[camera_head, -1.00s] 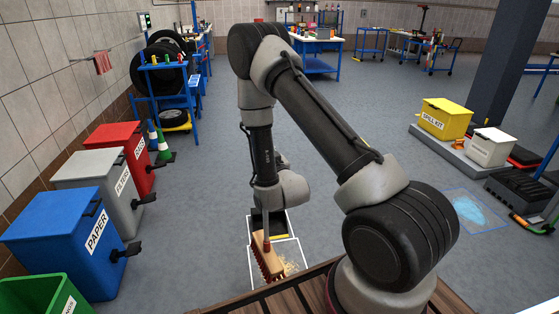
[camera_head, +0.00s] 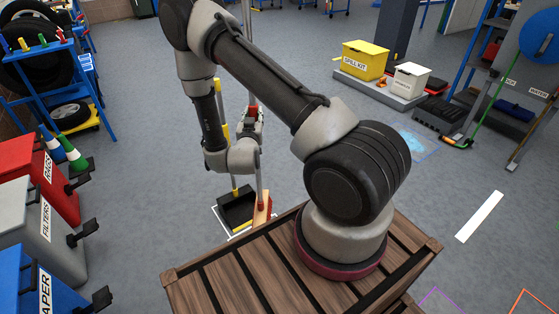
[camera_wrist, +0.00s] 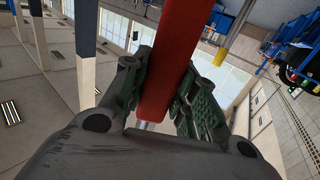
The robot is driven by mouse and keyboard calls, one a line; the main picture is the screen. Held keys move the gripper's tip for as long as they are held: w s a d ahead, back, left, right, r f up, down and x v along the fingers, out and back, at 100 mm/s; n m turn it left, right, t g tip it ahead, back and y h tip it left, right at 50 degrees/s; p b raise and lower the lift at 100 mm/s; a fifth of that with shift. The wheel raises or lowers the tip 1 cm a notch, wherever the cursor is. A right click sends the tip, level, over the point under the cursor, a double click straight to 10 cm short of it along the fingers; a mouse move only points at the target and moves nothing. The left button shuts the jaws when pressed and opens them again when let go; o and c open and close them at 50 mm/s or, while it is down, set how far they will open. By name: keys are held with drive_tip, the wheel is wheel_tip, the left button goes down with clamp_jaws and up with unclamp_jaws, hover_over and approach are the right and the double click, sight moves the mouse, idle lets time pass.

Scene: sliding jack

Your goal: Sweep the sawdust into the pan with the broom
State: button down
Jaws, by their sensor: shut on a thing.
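My gripper (camera_head: 252,128) is shut on the red grip of the broom handle (camera_wrist: 172,60), which runs between the two finger pads in the wrist view. The broom (camera_head: 262,208) stands nearly upright, with its wooden head low at the floor beside the pan. The pan (camera_head: 236,209) is black with a yellow front edge and a tall handle with a yellow grip. It sits inside a white floor outline, to the left of the broom head. I cannot make out sawdust now; the broom head and my wooden deck may hide it.
Bins for paper, filters and rags (camera_head: 43,220) stand along the left, with cones (camera_head: 72,152) behind. A yellow spill kit box (camera_head: 364,60) and a white box (camera_head: 410,82) stand at the back right. A white strip (camera_head: 479,217) lies on otherwise open floor at right.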

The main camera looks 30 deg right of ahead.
drive_tip(key=s+f+m+g+h, duration=0.7)
drive_tip(key=s+f+m+g, duration=0.3)
drive_tip(key=s, duration=0.7)
drive_tip(key=shift+f+m+g+h, duration=0.3)
drive_tip(key=shift+f+g, duration=1.45)
drive_tip(key=shift+g, duration=0.35)
drive_tip(key=shift+s+d, duration=0.1)
drive_tip(key=shift+d, duration=0.1)
